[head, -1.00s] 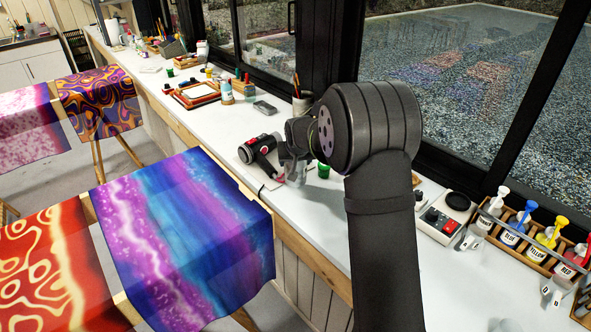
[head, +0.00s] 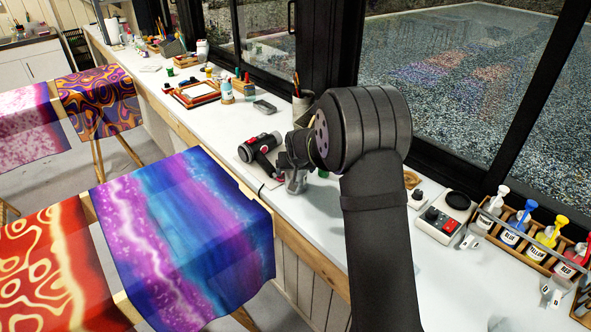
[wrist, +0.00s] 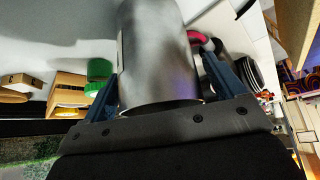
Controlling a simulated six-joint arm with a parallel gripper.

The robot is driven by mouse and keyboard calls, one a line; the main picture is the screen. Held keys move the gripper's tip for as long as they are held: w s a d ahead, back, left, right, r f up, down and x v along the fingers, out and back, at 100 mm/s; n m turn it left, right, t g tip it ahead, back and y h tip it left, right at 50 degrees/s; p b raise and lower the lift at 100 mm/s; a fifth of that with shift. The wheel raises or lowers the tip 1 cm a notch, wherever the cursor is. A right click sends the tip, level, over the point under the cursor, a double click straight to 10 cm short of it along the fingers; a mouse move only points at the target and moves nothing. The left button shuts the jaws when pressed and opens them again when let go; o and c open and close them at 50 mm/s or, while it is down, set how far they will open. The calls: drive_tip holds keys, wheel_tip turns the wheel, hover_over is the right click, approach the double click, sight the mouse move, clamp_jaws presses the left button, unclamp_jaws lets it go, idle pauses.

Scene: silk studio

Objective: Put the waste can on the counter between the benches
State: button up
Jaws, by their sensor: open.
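In the wrist view a grey metal cylinder (wrist: 160,50), which looks like the waste can, stands between the fingers of my gripper (wrist: 162,72). The dark blue fingers lie one on each side of it, and the gripper is open. Whether either finger touches it is unclear. In the head view my gripper (head: 293,165) is low over the white counter (head: 220,130), partly behind my own arm. A small silvery shape (head: 296,184) at the gripper there may be the can or gripper parts.
A black dryer-like tool (head: 262,148) lies just left of my gripper. Silk-draped frames (head: 185,235) stand left of the counter. A control box (head: 440,220) and a rack of dye bottles (head: 530,240) are at right. A picture frame (head: 195,94) lies farther back.

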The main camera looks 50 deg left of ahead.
drive_tip(key=shift+r, duration=0.25)
drive_tip(key=v, duration=1.2)
drive_tip(key=x, duration=1.2)
drive_tip(key=shift+r, duration=1.05)
drive_tip(key=shift+f, duration=0.1)
